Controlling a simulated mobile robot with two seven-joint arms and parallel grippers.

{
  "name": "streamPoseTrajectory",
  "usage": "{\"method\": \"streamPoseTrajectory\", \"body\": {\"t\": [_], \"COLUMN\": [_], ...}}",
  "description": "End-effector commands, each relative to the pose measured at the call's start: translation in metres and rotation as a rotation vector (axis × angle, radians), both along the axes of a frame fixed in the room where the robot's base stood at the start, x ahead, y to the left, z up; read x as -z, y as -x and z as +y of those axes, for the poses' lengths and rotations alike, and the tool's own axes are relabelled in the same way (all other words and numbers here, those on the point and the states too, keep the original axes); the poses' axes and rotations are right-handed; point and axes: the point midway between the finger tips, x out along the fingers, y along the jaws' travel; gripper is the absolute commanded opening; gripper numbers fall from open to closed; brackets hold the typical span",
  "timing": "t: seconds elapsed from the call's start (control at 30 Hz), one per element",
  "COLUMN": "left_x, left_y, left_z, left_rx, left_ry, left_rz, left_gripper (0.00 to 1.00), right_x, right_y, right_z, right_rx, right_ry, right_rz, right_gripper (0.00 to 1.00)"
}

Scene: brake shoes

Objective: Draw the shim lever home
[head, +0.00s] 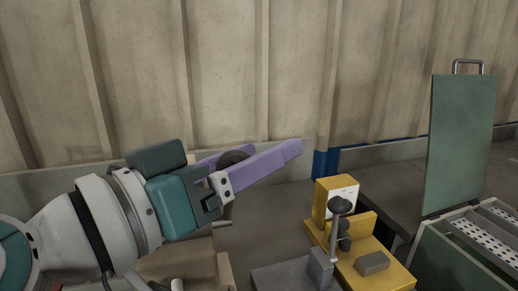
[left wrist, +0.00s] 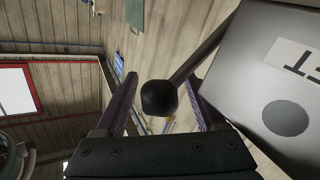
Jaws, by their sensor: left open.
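My left gripper (head: 268,152) has purple fingers and is open, reaching in from the left above the bench. A dark round knob (head: 232,157) shows between its fingers, partly hidden by the near finger. In the left wrist view, a black ball knob (left wrist: 159,97) on a dark rod (left wrist: 200,55) stands between the spread fingers of the gripper (left wrist: 160,85), with a gap on both sides. The rod runs toward a pale grey box (left wrist: 280,75) with dark markings. I cannot tell for certain that this is the shim lever. My right gripper is not in view.
A yellow fixture (head: 370,262) with its own dark-knobbed lever (head: 340,205) stands right of my left gripper. An upright green panel (head: 460,140) with a handle stands behind a green crate (head: 450,268) holding perforated metal strips. A ribbed wall (head: 230,70) closes the back.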

Motion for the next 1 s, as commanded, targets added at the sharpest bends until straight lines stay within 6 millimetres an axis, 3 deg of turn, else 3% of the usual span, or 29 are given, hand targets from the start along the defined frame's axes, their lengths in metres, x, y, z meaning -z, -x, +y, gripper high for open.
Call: {"method": "streamPoseTrajectory", "body": {"t": [0.17, 0.8, 1.0], "left_x": [0.0002, 0.0002, 0.0002], "left_y": [0.0001, 0.0001, 0.0002], "left_z": [0.0, 0.0005, 0.0005], "left_rx": [0.0, -0.001, -0.001], "left_ry": [0.0, 0.0, 0.0], "left_rz": [0.0, 0.0, 0.0], "left_gripper": [0.71, 0.0, 0.0], "right_x": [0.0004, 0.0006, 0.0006], "right_y": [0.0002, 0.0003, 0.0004], "right_z": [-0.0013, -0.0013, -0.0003], "right_rx": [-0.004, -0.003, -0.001], "right_ry": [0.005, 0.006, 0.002], "right_rz": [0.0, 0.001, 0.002], "right_gripper": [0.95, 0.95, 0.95]}}
